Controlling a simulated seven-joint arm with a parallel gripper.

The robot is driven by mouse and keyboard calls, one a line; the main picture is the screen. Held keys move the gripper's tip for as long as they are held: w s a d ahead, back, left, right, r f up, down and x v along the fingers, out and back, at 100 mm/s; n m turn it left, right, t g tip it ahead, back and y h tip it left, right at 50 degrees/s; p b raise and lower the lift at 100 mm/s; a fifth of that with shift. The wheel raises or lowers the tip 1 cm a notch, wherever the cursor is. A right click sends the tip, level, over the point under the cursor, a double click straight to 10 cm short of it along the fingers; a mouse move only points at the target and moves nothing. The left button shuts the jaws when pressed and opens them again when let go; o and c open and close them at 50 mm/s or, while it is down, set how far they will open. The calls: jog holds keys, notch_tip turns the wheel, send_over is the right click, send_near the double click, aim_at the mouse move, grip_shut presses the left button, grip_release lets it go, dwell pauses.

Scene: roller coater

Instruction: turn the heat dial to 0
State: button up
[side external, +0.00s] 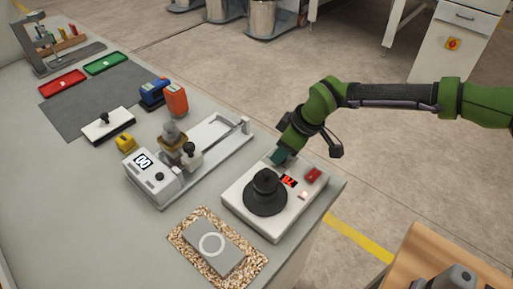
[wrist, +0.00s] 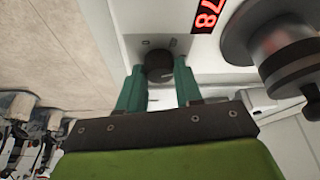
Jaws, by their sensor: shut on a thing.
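The heat dial (wrist: 159,65) is a small dark round knob on the white hot plate unit (side external: 247,208). In the wrist view it sits between the two teal fingers of my gripper (wrist: 158,82), which is shut on its sides. In the side view my gripper (side external: 281,157) reaches down to the unit's far edge and hides the dial. A red digital display (side external: 289,181) lies beside the dial; in the wrist view (wrist: 207,14) its digits are turned and seem to read 78. I cannot make out a pointer mark on the dial.
A black stepped cylinder (side external: 265,195) stands on the unit, close to my gripper. A red switch (side external: 312,175) is at the unit's right corner. A white coater machine (side external: 150,181) is to the left, and a grey block (side external: 212,249) lies on a speckled mat in front.

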jog(key=n, duration=0.2)
jog(key=n+g, duration=0.1)
jog(key=n, duration=0.1)
jog(key=shift+w+g+y, duration=0.1)
jog(key=shift+g+y, duration=0.2)
jog(key=n+g, duration=0.2)
jog(key=n, duration=0.3)
jog(key=shift+w, duration=0.1)
jog(key=o, duration=1)
jog(key=v, duration=1.2)
jog(key=shift+a, duration=0.1)
